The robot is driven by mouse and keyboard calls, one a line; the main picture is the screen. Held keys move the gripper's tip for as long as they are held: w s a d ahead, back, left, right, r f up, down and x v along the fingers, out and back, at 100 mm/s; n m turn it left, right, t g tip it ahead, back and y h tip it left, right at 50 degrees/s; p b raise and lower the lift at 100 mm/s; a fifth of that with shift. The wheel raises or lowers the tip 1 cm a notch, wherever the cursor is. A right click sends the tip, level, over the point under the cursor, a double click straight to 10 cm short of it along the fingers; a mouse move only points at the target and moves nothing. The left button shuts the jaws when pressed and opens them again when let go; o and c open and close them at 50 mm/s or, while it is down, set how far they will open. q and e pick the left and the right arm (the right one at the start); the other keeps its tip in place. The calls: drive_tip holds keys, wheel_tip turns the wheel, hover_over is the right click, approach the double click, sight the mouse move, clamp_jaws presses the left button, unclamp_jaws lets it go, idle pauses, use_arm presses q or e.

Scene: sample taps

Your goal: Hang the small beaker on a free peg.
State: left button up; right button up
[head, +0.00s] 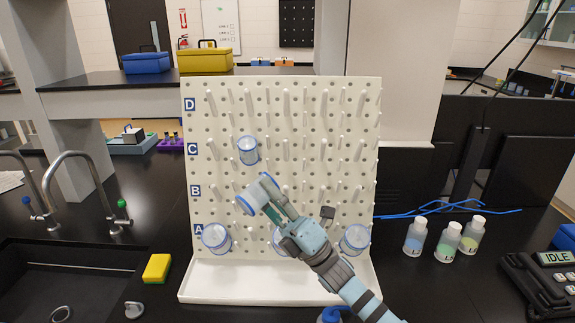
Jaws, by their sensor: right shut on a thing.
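My right gripper (272,199) is in front of the white pegboard (320,130), around row B. It is shut on a small clear beaker with a blue rim (250,200), held tilted with its mouth to the lower left. I cannot tell whether the beaker touches a peg. Another beaker (248,151) hangs in row C. Larger beakers hang in row A: one at the left (215,239), one partly hidden behind my right arm (280,242), and one at the right (355,240). Many pegs in rows B, C and D are bare.
A white drip tray (250,290) lies below the board. A yellow sponge (157,267), a sink and taps (75,190) are left. Several bottles (447,242), blue tubing (435,210) and a phone-like device (540,285) are right. Boxes (205,61) stand on the shelf behind.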

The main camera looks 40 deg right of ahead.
sight(286, 196)
drive_tip(key=w+d+f+m+h+p, duration=0.1)
drive_tip(key=w+d+m+h, duration=0.5)
drive_tip(key=m, duration=0.7)
drive_tip(key=w+d+f+m+h+p, duration=0.15)
drive_tip(key=d+m+h, duration=0.25)
drive_tip(key=m+h, duration=0.65)
drive_tip(key=w+d+f+m+y+b, duration=0.1)
drive_tip(key=f+b, duration=0.2)
drive_tip(key=b, duration=0.3)
drive_tip(key=w+d+f+m+y+b, duration=0.1)
drive_tip(key=w+f+b, duration=0.1)
drive_tip(key=f+b, duration=0.2)
drive_tip(key=w+d+f+m+g+y+b, duration=0.1)
drive_tip(key=f+b, duration=0.3)
drive_tip(key=b, duration=0.6)
drive_tip(key=shift+w+d, duration=0.2)
drive_tip(key=shift+w+d+f+b, duration=0.15)
drive_tip(key=shift+w+b, duration=0.05)
drive_tip(key=shift+b, duration=0.4)
drive_tip(key=o, duration=1.2)
